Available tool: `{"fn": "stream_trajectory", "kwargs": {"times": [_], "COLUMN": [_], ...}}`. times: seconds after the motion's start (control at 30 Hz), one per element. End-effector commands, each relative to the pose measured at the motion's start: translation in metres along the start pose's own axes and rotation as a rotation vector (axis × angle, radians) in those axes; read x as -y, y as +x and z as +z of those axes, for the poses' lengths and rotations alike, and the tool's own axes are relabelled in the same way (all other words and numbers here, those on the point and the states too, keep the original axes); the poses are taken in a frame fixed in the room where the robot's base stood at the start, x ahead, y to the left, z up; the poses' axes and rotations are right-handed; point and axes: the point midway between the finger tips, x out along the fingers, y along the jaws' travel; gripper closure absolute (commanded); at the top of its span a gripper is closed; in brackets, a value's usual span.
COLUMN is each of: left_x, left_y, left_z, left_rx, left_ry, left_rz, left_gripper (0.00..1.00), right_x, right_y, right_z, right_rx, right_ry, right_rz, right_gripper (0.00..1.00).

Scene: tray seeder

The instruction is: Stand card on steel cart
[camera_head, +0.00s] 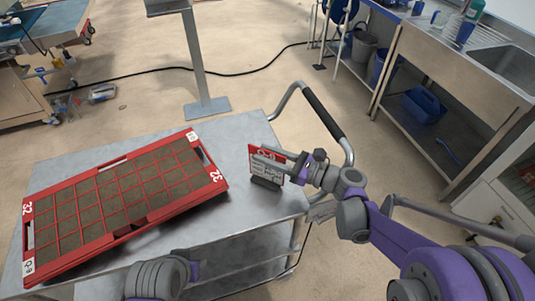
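A red-and-white card (258,171) stands upright in a dark base (265,183) near the right edge of the steel cart (232,214). The base appears to rest on the cart top. My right gripper (272,158) reaches in from the right, with its grey fingers at the card's upper part. One finger crosses the front of the card. I cannot tell whether the fingers press on it or stand slightly apart. My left arm's wrist shows at the bottom edge; its gripper fingers are not in view.
A red seed tray (85,253) with several soil-filled cells covers the left and middle of the cart top. The cart's handle (322,113) rises behind the card. A post on a flat foot (207,108) stands beyond. A sink bench (450,75) is at the right.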

Motion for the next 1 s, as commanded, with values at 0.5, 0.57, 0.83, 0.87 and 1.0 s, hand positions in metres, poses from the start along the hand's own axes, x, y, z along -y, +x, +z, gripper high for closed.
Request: {"fn": "stream_trajectory", "kwargs": {"times": [0.5,0.57,0.83,0.87,1.0], "left_x": [0.0,0.0,0.0,0.0,0.0], "left_y": [0.0,0.001,0.002,0.002,0.002], "left_z": [0.0,0.0,0.001,0.001,0.001], "left_rx": [0.0,0.0,0.001,0.001,0.001], "left_ry": [0.0,0.0,0.0,0.0,0.0], "left_rz": [0.0,0.0,0.0,0.0,0.0], "left_gripper": [0.6,0.6,0.6,0.6,0.6], "right_x": [0.001,0.001,0.0,0.0,-0.001], "right_y": [-0.068,-0.081,-0.116,-0.118,-0.121], "right_z": [0.003,0.003,0.003,0.003,0.003], "right_rx": [-0.001,-0.001,0.0,0.0,-0.001], "right_ry": [0.0,0.0,0.0,0.0,-0.001], "right_rz": [-0.006,-0.006,-0.002,-0.002,0.0], "right_gripper": [0.64,0.64,0.64,0.64,0.64]}}
